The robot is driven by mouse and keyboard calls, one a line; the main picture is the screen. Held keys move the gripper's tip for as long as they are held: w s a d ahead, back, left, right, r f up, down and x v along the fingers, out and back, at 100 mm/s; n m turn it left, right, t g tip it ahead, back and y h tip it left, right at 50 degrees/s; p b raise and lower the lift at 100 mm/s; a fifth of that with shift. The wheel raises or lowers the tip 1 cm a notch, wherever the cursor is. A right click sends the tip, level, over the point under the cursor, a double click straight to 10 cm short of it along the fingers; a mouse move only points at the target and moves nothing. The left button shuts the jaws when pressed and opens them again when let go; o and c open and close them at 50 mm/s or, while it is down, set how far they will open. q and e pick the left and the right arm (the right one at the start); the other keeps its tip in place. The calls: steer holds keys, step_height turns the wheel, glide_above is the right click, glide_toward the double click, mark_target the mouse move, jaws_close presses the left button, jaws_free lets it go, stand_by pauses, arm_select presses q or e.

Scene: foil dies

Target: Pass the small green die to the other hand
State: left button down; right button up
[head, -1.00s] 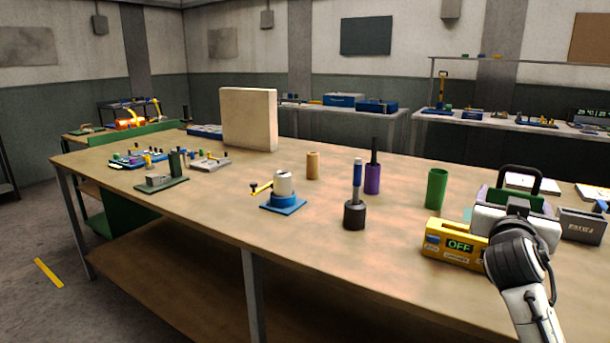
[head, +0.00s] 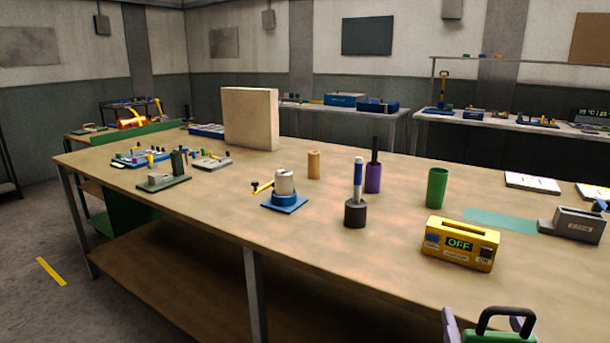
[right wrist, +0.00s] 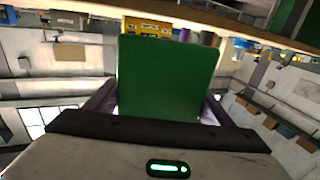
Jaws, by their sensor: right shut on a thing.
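The small green die (head: 522,325) shows at the bottom right edge of the head view, with a black looped handle on top; its lower part is cut off. My right gripper (right wrist: 160,100) is shut on it. In the right wrist view the die (right wrist: 168,75) is a plain green block between the purple fingers. In the head view only a bit of a purple finger shows beside the die, which is in front of the table's near edge. My left gripper is not in view.
A yellow box (head: 460,243) reading OFF stands near the wooden table's (head: 330,255) front edge. Behind it are a green cup (head: 437,188), a teal mat (head: 500,220) and a grey device (head: 573,225). A dark-based blue post (head: 355,212) stands mid-table.

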steer(key=s+a+f+n+y, duration=0.2)
steer(key=s+a+f, duration=0.3)
steer(key=s, duration=0.4)
steer(key=shift+s+a+f+y, duration=0.15)
steer(key=shift+a+y, duration=0.55)
steer(key=shift+a, duration=0.15)
